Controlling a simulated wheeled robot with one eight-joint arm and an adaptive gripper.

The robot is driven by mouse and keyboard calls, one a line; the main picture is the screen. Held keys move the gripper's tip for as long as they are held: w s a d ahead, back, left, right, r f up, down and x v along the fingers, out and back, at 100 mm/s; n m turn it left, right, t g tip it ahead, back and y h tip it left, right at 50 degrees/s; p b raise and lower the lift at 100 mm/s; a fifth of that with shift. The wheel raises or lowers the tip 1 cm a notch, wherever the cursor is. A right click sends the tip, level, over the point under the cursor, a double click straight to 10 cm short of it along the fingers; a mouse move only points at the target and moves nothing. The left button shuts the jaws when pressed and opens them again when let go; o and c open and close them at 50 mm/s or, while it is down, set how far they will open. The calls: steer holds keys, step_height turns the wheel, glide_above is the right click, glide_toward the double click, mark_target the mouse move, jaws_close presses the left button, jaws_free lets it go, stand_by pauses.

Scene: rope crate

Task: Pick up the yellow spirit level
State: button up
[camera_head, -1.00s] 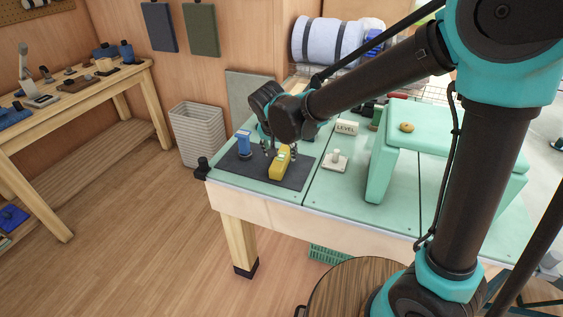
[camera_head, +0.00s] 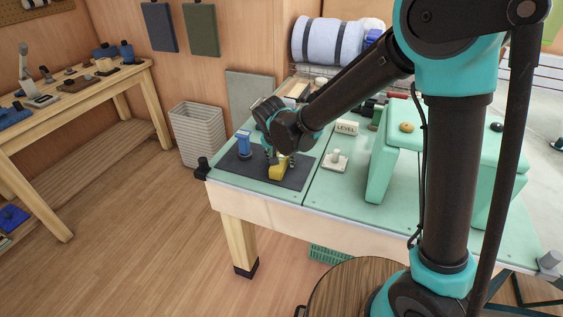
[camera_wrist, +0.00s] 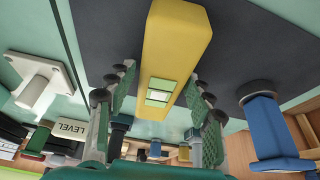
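The yellow spirit level (camera_head: 278,172) rests on a dark mat (camera_head: 240,175) at the left end of the green bench. In the wrist view, the level (camera_wrist: 178,35) shows its yellow body and a green vial window. My gripper (camera_wrist: 160,85) has its two fingers spread, one on each side of the level, with a gap visible on both sides. In the head view, my gripper (camera_head: 280,158) is down at the level and partly covers its far end.
A blue tool (camera_head: 243,145) stands on the mat left of the level; it also shows in the wrist view (camera_wrist: 268,130). A pale knobbed plate (camera_head: 335,161) and a LEVEL sign (camera_head: 347,128) are to the right. A raised green stand (camera_head: 385,165) is farther right.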

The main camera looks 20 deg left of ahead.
mark_target(281, 157)
jaws_close()
step_height(281, 157, up, 20)
stand_by(0.8)
